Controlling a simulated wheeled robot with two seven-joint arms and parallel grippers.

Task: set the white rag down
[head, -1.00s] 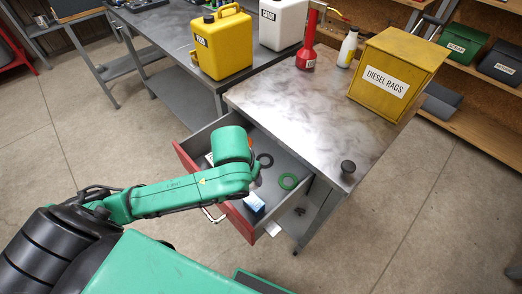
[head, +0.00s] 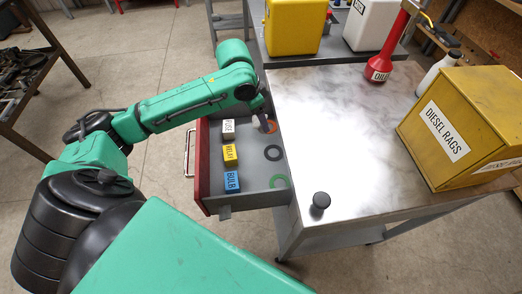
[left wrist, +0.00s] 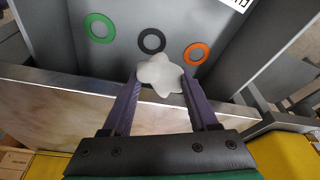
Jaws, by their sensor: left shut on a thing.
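The white rag (left wrist: 160,75) is a small, pale, lobed piece between the two fingertips of my left gripper (left wrist: 160,84) in the left wrist view. The gripper is shut on it. Below is the open drawer (left wrist: 75,50), with the rag in front of its grey floor; I cannot tell whether it touches. In the head view my left gripper (head: 266,120) points down into the far part of the drawer (head: 202,190), by the orange ring (head: 271,127). The rag is hard to make out there. My right gripper is not in view.
The drawer holds a black ring (head: 273,153), a green ring (head: 279,181), and blocks labelled FUSE (head: 228,127), RELAY (head: 230,153) and BULB (head: 232,181).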

